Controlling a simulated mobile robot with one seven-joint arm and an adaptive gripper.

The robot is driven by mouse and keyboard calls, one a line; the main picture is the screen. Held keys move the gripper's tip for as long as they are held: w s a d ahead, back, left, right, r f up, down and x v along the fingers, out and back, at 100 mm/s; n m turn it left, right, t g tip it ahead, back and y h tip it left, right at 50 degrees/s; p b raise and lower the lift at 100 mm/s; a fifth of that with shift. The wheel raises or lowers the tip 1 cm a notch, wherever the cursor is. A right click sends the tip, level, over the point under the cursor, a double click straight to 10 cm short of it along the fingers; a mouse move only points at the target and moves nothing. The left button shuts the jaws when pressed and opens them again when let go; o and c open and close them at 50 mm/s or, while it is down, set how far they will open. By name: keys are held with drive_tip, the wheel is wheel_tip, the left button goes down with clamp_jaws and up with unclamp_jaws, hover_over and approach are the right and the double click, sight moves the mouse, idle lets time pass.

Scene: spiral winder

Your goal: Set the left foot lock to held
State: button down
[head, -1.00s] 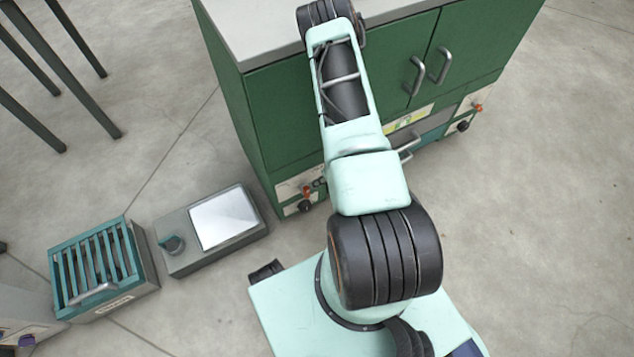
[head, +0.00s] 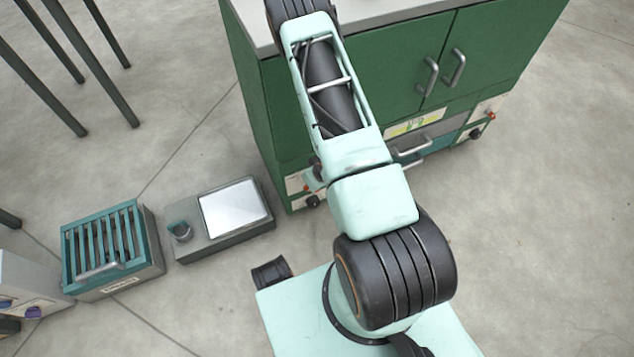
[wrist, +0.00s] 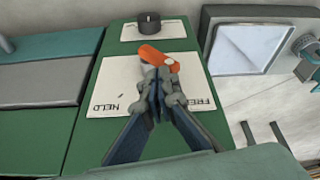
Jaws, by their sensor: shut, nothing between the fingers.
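The left foot lock's orange lever (wrist: 152,54) shows in the wrist view on a white plate (wrist: 110,90) on the green cabinet. The plate reads HELD at its left and FREE at its right. The lever's rounded end points to the upper left, and its other end is partly covered by my fingers. My gripper (wrist: 158,78) is shut and empty, its tips over the plate at the lever; I cannot tell whether they touch it. In the head view the left foot lock (head: 303,186) is at the cabinet's lower left corner, partly behind my arm.
A black knob (wrist: 149,22) sits on a white plate beyond the lever. In the head view a grey box with a pale screen (head: 235,205) and a teal slatted crate (head: 105,245) stand on the floor to the left. The right foot lock (head: 490,115) is at the cabinet's far corner.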

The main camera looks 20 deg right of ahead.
drive_tip(key=shift+a+f, duration=0.1)
drive_tip(key=shift+a, duration=0.5)
idle(0.3)
